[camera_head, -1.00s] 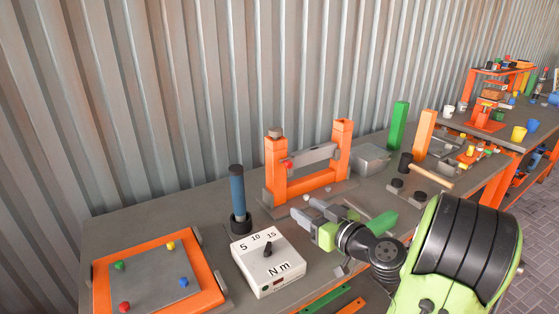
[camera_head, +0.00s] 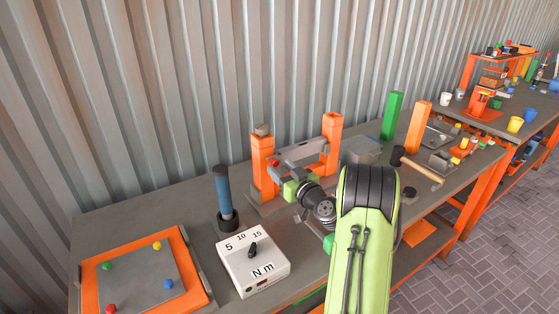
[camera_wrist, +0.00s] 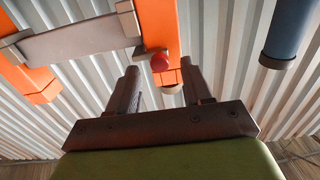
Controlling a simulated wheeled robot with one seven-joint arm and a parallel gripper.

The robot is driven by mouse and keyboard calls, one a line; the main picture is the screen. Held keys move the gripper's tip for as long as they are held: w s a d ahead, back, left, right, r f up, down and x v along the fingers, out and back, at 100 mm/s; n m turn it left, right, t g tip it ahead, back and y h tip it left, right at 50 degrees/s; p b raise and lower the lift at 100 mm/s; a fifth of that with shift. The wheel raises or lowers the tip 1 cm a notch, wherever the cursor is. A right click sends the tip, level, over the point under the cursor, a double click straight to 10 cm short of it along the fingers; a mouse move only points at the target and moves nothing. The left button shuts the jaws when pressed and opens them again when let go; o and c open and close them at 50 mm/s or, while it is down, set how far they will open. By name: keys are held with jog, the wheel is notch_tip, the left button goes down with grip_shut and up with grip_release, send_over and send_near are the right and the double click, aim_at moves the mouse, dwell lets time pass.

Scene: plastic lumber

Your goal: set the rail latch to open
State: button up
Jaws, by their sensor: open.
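The rail latch is an orange frame (camera_head: 332,145) with two upright posts and a grey bar (camera_head: 306,153) across them. A red knob (camera_head: 274,163) sits at the bar's left end in the head view. The wrist view shows the grey bar (camera_wrist: 85,40), an orange post (camera_wrist: 158,22) and the red knob (camera_wrist: 159,62). My gripper (camera_head: 278,172) is in front of the left post, close to the knob. In the wrist view my gripper (camera_wrist: 160,82) is open, and the knob appears in line with the gap between its fingers. Contact cannot be told. My arm hides the frame's lower part.
A blue-handled tool (camera_head: 224,192) stands upright left of the frame. A white torque box (camera_head: 253,262) is in front, and an orange-edged board (camera_head: 94,290) at the left. Green (camera_head: 392,116) and orange (camera_head: 417,128) blocks and a hammer (camera_head: 422,170) are at the right.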

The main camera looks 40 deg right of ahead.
jog(key=shift+w, duration=0.9)
jog(key=shift+c, duration=0.3)
grip_shut()
jog(key=shift+f, duration=0.1)
